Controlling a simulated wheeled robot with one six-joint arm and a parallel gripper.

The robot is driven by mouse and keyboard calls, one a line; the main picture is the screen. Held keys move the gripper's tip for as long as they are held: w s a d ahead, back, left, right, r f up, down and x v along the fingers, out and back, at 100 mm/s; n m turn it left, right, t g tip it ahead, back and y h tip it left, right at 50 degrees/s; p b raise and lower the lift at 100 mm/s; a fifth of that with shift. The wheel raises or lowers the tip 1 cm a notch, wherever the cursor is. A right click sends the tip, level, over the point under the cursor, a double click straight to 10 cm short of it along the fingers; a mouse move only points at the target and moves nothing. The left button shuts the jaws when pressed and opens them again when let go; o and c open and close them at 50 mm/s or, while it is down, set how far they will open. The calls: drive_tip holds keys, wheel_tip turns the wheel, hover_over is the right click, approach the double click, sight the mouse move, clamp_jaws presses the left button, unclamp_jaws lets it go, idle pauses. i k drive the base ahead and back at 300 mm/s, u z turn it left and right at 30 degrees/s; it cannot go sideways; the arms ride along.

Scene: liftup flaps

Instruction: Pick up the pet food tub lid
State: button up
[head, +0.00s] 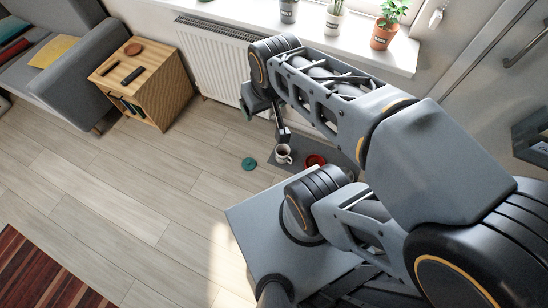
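A small teal round lid (249,164) lies on the wooden floor, left of a grey mat; it looks like the pet food tub lid. A white cup-like container (283,154) with a dark inside stands just to its right, by the mat's left part. My gripper (283,136) points down above this container, to the upper right of the teal lid and apart from it. The fingers are small and dark, so I cannot tell whether they are open or shut.
A red bowl (315,161) sits on the grey mat (335,157), partly near my arm. A white radiator (215,62) is behind, below a sill with potted plants (384,32). A wooden side table (150,82) stands left. The floor left of the lid is clear.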

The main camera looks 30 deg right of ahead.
sight(248, 163)
drive_tip(key=z, duration=0.05)
drive_tip(key=k, duration=0.5)
drive_tip(key=u, duration=0.55)
drive_tip(key=i, duration=1.35)
drive_tip(key=z, duration=0.65)
